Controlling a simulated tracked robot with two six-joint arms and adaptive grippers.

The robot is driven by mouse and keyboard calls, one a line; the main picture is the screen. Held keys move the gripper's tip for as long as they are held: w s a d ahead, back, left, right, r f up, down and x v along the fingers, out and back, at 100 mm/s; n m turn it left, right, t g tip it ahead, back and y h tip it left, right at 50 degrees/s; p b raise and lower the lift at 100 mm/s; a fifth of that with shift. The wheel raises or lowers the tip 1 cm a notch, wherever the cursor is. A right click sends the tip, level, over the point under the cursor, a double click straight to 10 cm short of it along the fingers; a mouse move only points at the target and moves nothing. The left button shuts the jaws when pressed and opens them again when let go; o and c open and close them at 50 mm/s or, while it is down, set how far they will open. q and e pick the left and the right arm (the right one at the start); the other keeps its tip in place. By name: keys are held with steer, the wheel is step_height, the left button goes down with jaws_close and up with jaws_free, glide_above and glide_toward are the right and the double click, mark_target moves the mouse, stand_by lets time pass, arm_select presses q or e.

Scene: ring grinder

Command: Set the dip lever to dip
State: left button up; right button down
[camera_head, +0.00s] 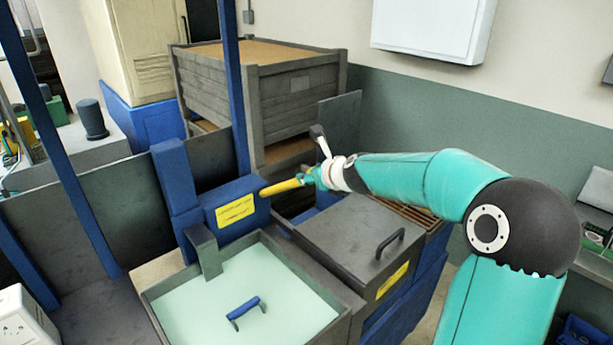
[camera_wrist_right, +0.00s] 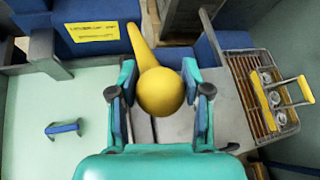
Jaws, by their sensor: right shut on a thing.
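The dip lever is a yellow bar (camera_head: 279,187) with a round yellow knob (camera_wrist_right: 161,93). It sticks out beside a blue box with a yellow label (camera_head: 236,211), which also shows in the right wrist view (camera_wrist_right: 92,32). My right gripper (camera_head: 310,177) is shut on the knob end of the lever, with one finger on each side of the ball in the right wrist view. In the head view the lever lies nearly level, and the gripper hides its knob. My left gripper is not in view.
An open tank (camera_head: 235,300) of pale green liquid, with a blue handle (camera_head: 246,308), is in front. A grey lid (camera_head: 350,235) with a black handle (camera_head: 390,243) lies right of it. A wire basket (camera_wrist_right: 262,100) holds several round parts. A blue post (camera_head: 237,90) stands behind.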

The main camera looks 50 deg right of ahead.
steer(key=shift+w+d+r, duration=0.1)
steer(key=shift+w+r, duration=0.05)
steer(key=shift+r, duration=0.25)
steer(key=c, duration=0.5)
jaws_free()
steer(key=shift+f, duration=0.15)
steer(key=v, duration=1.2)
steer(key=shift+f, duration=0.1)
